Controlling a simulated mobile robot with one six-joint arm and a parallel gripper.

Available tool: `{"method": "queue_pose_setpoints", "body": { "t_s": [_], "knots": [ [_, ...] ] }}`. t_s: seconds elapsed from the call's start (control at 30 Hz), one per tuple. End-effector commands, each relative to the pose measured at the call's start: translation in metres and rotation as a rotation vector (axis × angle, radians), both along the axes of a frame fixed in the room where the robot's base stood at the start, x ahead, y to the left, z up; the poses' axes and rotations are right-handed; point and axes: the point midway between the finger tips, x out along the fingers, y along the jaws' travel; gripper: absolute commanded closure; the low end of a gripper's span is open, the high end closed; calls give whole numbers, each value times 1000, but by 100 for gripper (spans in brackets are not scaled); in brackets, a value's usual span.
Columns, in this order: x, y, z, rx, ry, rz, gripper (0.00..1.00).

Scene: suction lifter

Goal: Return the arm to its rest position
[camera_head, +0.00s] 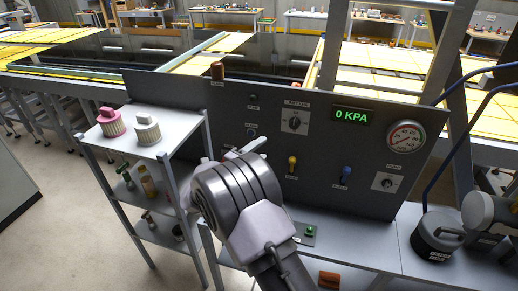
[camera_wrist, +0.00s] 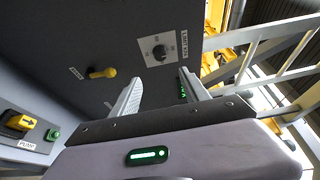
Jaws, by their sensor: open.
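My gripper (camera_head: 246,150) is in front of the left half of the dark control panel (camera_head: 330,180), with my arm reaching up from the bottom of the head view. In the wrist view, its two fingers (camera_wrist: 161,92) stand apart with nothing between them, facing the panel. A limit knob (camera_wrist: 159,51) shows above and between the fingers. A yellow lever (camera_wrist: 103,73) is left of them. In the head view, my wrist hides part of the panel's lower left. I cannot tell the exact gap between fingers and panel.
A shelf cart (camera_head: 168,121) with pink and white filters stands left. A dark canister (camera_head: 437,238) sits on the bench at right. Open floor lies at lower left.

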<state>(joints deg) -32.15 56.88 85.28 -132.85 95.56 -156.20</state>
Motion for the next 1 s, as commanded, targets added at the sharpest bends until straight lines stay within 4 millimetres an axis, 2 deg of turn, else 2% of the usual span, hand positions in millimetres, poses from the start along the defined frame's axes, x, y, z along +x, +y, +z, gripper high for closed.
{"method": "queue_pose_setpoints", "body": {
  "t_s": [0.1,0.17,0.27,0.33,0.37,0.4,0.43,0.47,0.5,0.57,0.6,0.63,0.7,0.8,0.9,1.0],
  "knots": [
    [0,-1,0,4,-1,-2,46],
    [-3,-11,2,53,-20,-29,46],
    [-31,-65,8,348,-147,-196,46],
    [-78,-119,6,692,-340,-416,46],
    [-104,-139,2,853,-449,-529,46],
    [-143,-160,-5,1062,-613,-694,46],
    [-172,-170,-13,1212,-749,-822,46],
    [-201,-177,-21,1353,-894,-956,46],
    [-239,-180,-33,1523,-1100,-1143,46],
    [-291,-173,-52,1738,-1433,-1446,46],
    [-321,-163,-64,1840,-1661,-1659,46],
    [-339,-154,-73,-1823,1763,1756,46],
    [-371,-130,-88,-1385,1581,1592,46],
    [-396,-104,-100,-939,1359,1425,46],
    [-405,-90,-101,-697,1226,1340,46],
    [-407,-86,-99,-622,1184,1316,46]
  ]
}}
